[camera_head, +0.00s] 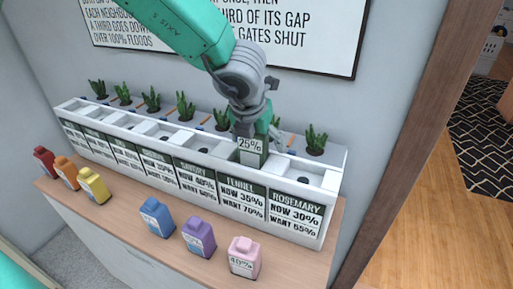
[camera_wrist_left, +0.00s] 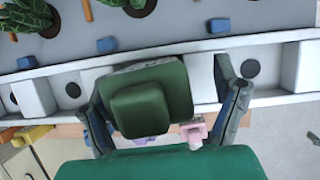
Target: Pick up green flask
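The green flask (camera_head: 251,157), labelled 25%, stands upright at the white trough, above the FENNEL panel in the head view. My left gripper (camera_head: 256,128) reaches down over it from above. In the left wrist view the green flask (camera_wrist_left: 172,83) and its cap lie between the two fingers of my left gripper (camera_wrist_left: 165,115). The left finger is close to the flask or touching it. A gap shows between the flask and the right finger, so the gripper is open around it. The flask's base is hidden. My right gripper is not in view.
The trough (camera_head: 295,189) has several compartments and a row of small plants behind it. On the wooden ledge in front stand red (camera_head: 45,160), orange (camera_head: 67,173), yellow (camera_head: 94,186), blue (camera_head: 157,217), purple (camera_head: 199,237) and pink (camera_head: 244,258) flasks. A wall sign hangs behind.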

